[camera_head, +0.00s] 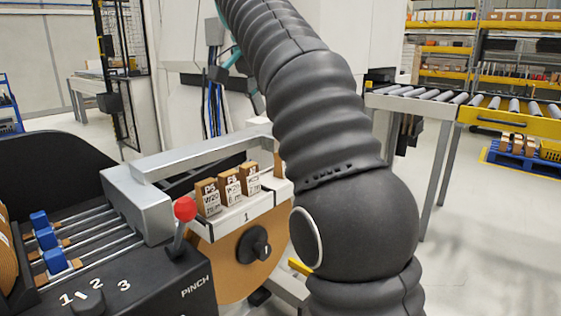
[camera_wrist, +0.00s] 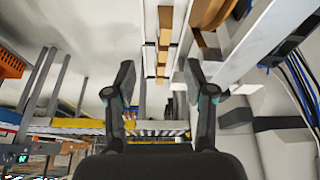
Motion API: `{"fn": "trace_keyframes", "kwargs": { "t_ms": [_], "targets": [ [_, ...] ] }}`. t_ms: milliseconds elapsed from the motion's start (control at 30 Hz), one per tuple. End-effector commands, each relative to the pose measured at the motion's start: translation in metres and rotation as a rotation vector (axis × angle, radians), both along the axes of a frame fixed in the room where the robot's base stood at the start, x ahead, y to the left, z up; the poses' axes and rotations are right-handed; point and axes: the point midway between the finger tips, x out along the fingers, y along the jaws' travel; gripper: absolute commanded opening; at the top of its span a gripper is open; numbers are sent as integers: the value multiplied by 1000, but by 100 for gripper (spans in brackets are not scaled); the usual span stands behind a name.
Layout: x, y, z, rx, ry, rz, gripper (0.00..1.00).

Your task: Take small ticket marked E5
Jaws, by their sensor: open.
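Three small brown tickets with white printed labels stand in a row on a white holder marked 1 (camera_head: 243,216) in the head view. The left ticket (camera_head: 208,197) seems to read P5. The middle ticket (camera_head: 230,187) and the right ticket (camera_head: 251,178) have small blurred codes, so I cannot tell for sure which is E5. In the wrist view my gripper (camera_wrist: 159,82) is open, with nothing held between its fingers. Brown and white strips (camera_wrist: 164,38), probably the tickets and holder, lie ahead of the gap. In the head view my gripper is hidden.
A brown roll with a black knob (camera_head: 257,246) sits under the holder. A red-knobbed lever (camera_head: 185,209) and a grey metal bar (camera_head: 205,155) stand close to the tickets. A roller conveyor (camera_head: 425,98) stands at the back right.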

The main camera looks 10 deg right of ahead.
Motion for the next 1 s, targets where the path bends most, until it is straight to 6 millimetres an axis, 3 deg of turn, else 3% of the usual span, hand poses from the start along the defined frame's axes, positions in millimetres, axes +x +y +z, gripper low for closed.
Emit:
{"fn": "trace_keyframes", "kwargs": {
  "t_ms": [200,367,567,800,1000],
  "targets": [
    [10,8,7,6,-10,-87,54],
    [12,6,2,5,-8,-101,54],
    [16,0,-16,6,-8,-100,54],
    [25,-12,-55,8,-7,-99,54],
    [29,-17,-70,8,-7,-99,54]
  ]
}}
